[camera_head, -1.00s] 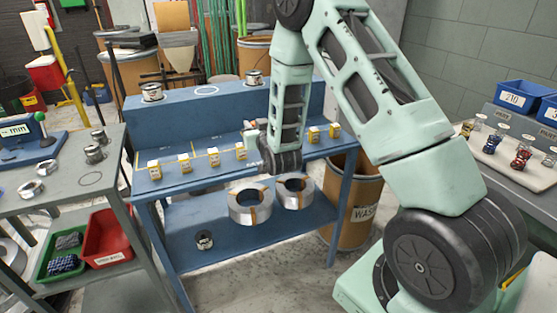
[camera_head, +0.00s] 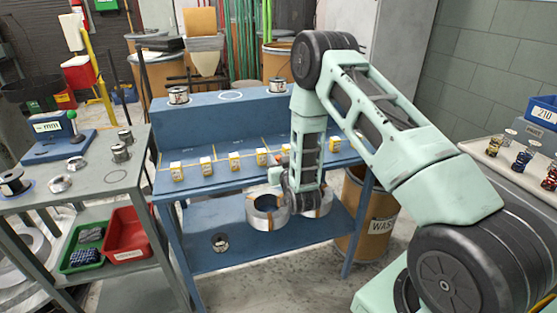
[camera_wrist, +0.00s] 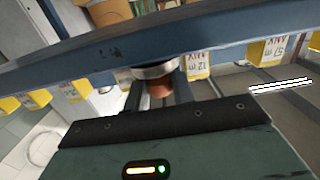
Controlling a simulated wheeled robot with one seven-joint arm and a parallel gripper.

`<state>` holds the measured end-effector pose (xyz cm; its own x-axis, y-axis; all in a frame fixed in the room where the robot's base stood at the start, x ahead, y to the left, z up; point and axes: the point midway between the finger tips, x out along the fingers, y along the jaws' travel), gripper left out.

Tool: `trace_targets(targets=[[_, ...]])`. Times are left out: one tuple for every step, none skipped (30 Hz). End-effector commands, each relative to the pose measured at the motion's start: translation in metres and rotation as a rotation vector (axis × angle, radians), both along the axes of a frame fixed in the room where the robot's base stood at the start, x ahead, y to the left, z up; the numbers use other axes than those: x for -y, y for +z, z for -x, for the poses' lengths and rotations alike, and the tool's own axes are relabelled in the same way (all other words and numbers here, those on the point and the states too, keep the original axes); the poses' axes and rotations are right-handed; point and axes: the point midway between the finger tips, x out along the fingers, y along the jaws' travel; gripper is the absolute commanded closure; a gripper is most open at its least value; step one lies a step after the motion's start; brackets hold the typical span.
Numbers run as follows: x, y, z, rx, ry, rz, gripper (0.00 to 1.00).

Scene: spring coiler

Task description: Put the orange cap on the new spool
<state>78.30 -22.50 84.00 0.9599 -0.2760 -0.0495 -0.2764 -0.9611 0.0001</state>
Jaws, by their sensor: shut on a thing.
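My gripper (camera_wrist: 158,95) is shut on an orange-brown piece (camera_wrist: 159,87) in the wrist view. A silvery round rim (camera_wrist: 155,70) sits against the far end of this piece. I cannot tell whether the piece is the orange cap or part of a spool. A small orange patch (camera_head: 285,149) shows beside my wrist. Silver spools stand on the bench's raised back ledge, one at left (camera_head: 178,95) and one at right (camera_head: 278,85). I cannot tell which spool is new.
The blue bench (camera_head: 205,135) carries a row of yellow-white tags (camera_head: 208,164). Large wire coils (camera_head: 266,208) lie on its lower shelf. An empty ring mark (camera_head: 230,96) lies between the ledge spools. A waste bin (camera_head: 378,215) stands right, and a grey table (camera_head: 100,180) left.

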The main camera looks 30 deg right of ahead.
Motion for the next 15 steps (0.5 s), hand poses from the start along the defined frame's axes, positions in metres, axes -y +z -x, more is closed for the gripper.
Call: trace_targets(targets=[[0.0001,0.0006,-0.0002,0.001,0.0,0.0,1.0],[0.0,0.0006,-0.0001,0.001,0.0,0.0,1.0],[0.0,0.0002,-0.0001,0.001,0.0,0.0,1.0],[0.0,-0.0006,-0.0002,0.001,0.0,0.0,1.0],[0.0,-0.0018,-0.0001,0.001,0.0,0.0,1.0],[-0.0001,-0.0034,-0.0002,0.001,0.0,0.0,1.0],[0.0,-0.0043,-0.0002,0.001,0.0,0.0,1.0],[0.0,-0.0029,-0.0001,0.0,0.0,0.0,0.67],[0.0,-0.0026,0.0,0.0,0.0,0.0,0.67],[0.0,-0.0026,0.0,0.0,0.0,0.0,0.67],[0.0,-0.0026,0.0,0.0,0.0,0.0,0.67],[0.0,-0.0026,0.0,0.0,0.0,0.0,0.67],[0.0,-0.0026,0.0,0.0,0.0,0.0,0.67],[0.0,-0.0025,0.0,0.0,0.0,0.0,0.67],[0.0,-0.0025,0.0,0.0,0.0,0.0,0.67]])
